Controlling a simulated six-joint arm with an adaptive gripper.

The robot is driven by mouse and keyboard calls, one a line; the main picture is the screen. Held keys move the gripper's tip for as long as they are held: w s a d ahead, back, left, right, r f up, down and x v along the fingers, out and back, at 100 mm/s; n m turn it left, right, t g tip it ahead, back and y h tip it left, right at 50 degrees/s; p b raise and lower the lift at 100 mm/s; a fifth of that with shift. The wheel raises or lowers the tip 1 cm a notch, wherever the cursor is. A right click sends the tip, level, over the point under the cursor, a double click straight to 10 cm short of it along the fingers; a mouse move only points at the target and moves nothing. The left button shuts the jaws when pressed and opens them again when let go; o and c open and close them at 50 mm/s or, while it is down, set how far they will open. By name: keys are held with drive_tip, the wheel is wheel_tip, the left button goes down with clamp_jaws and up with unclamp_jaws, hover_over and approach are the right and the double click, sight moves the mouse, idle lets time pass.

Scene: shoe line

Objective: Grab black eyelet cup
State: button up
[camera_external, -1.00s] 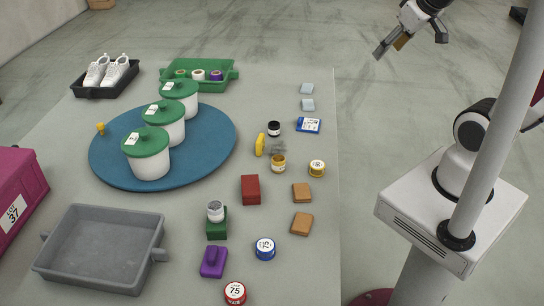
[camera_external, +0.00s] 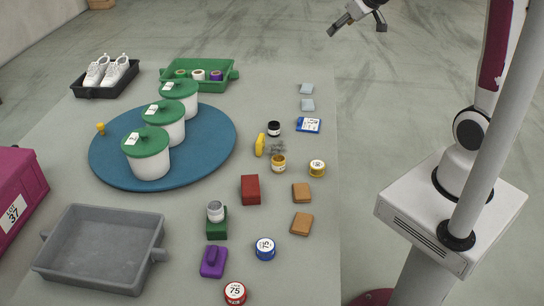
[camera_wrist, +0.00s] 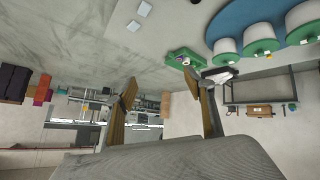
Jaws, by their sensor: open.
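The black eyelet cup (camera_external: 274,129) is a small dark cup with a light band. It stands upright on the grey table, right of the blue round mat (camera_external: 222,152). I cannot make it out in the wrist view. My gripper (camera_external: 356,28) is open and empty, high up and well away from the cup, at the top of the external view. Its two spread fingers also show in the wrist view (camera_wrist: 160,82), with nothing between them.
White pots with green lids (camera_external: 146,143) stand on the mat.

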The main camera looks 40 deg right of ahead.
drive_tip(key=w+d+f+n+t+y, duration=0.2)
drive_tip(key=w+f+n+y, duration=0.1)
drive_tip(key=w+f, duration=1.65)
drive_tip(key=n+y, duration=0.2)
drive_tip(key=y, duration=0.5)
approach(275, 124)
drive_tip(key=x, duration=0.2)
drive_tip(key=shift+w+a+f, duration=0.15)
drive_tip(key=shift+w+a, duration=0.05)
drive_tip(key=shift+a, duration=0.15)
drive_tip(key=shift+w+a+h, duration=0.1)
drive_tip(key=shift+h, duration=0.2)
drive_tip(key=shift+x, duration=1.15)
drive_tip(key=shift+w+f, duration=0.1)
drive_tip(key=shift+f, duration=0.05)
drive_tip(key=shift+x, duration=2.5)
drive_tip(key=shift+f, duration=0.2)
